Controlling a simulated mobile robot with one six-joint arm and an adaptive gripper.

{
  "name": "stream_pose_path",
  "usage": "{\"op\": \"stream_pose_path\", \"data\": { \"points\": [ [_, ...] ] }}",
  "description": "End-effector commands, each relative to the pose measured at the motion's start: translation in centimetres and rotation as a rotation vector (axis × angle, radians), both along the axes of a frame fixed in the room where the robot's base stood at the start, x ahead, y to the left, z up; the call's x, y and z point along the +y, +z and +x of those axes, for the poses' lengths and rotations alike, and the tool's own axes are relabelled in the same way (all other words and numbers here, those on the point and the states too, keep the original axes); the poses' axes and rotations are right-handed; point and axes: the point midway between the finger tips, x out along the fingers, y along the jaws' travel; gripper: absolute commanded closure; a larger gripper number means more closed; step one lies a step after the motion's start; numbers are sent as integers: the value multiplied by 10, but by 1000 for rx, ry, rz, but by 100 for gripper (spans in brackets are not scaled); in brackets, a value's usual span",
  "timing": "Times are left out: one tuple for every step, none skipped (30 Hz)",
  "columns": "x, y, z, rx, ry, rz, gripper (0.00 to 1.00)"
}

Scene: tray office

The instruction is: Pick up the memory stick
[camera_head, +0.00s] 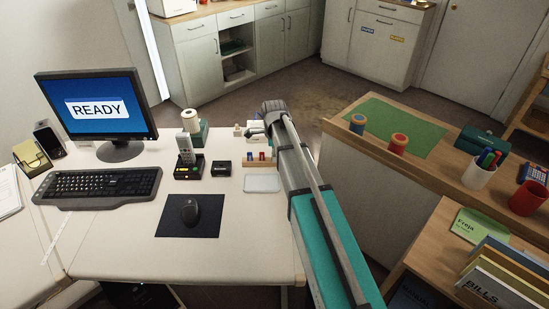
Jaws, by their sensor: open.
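I cannot pick out the memory stick for certain. A small wooden holder (259,163) with little red and blue upright pieces stands on the white desk, just left of my arm; they are too small to tell what they are. My arm reaches from the bottom right up past the right edge of the desk. Its far joint is above and behind the holder. I cannot make out the fingers of my gripper.
On the desk (120,240) are a monitor (98,107), keyboard (98,184), mouse (190,211), handset in its dock (187,158), black box (222,168) and pale tray (262,183). A counter with a green mat (390,125), rolls and mugs stands right.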

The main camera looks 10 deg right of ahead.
Motion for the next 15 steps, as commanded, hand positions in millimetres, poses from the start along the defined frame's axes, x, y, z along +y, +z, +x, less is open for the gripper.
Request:
{"op": "stream_pose_path", "data": {
  "points": [
    [0, 0, 0, 0, 0, 0, 46],
    [0, 0, 0, 0, 0, 0, 48],
    [0, 0, 0, 0, 0, 0, 55],
    [0, 0, 0, 0, 0, 0, 61],
    [0, 0, 0, 0, 0, 0, 66],
    [0, 0, 0, 0, 0, 0, 74],
    [0, 0, 0, 0, 0, 0, 79],
    [0, 0, 0, 0, 0, 0, 85],
    [0, 0, 0, 0, 0, 0, 92],
    [0, 0, 0, 0, 0, 0, 98],
    [0, 0, 0, 0, 0, 0, 100],
    [0, 0, 0, 0, 0, 0, 100],
    [0, 0, 0, 0, 0, 0, 100],
    [0, 0, 0, 0, 0, 0, 100],
    [0, 0, 0, 0, 0, 0, 100]
  ]
}}
